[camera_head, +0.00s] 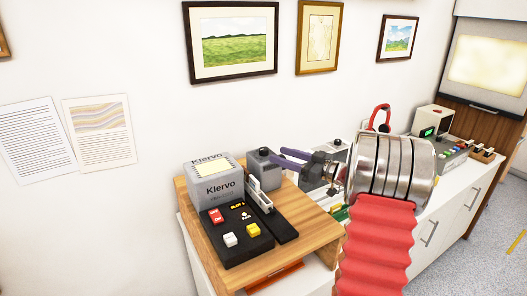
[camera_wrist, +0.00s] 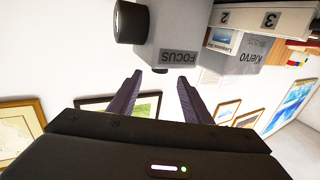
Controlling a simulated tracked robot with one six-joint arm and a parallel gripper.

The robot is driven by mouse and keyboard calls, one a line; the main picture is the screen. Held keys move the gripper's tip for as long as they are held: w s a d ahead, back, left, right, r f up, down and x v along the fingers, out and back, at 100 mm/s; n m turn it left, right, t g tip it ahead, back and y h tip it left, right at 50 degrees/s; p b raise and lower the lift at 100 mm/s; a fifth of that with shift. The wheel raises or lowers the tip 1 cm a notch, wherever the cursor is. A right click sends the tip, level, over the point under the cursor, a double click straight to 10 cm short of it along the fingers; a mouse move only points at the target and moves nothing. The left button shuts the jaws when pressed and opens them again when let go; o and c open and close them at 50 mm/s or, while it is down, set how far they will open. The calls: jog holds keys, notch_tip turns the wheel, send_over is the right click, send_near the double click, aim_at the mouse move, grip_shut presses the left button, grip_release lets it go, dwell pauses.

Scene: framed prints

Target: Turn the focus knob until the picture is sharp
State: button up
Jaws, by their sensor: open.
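A grey box (camera_head: 261,172) with a black knob (camera_head: 265,152) on top stands behind the Klervo unit. In the wrist view, which is upside down, the box's label (camera_wrist: 179,57) reads FOCUS, and the black knob (camera_wrist: 132,22) is at the upper left. My gripper (camera_head: 279,156) is open with its purple fingers apart, pointing at this box from its right. In the wrist view the gripper (camera_wrist: 160,77) has nothing between its fingers, and the knob lies outside them. A screen (camera_head: 490,60) at the far right shows a pale yellow, blurred glow without clear shapes.
The Klervo unit (camera_head: 213,188) and a black button panel (camera_head: 236,235) sit on a wooden stand (camera_head: 305,248) left of my arm. Another box with a black knob (camera_head: 338,143) stands behind my gripper. A switch panel (camera_head: 458,150) is farther right. Framed prints hang above.

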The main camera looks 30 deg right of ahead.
aim_at(264, 149)
jog(key=x, duration=0.8)
jog(key=shift+c, duration=0.2)
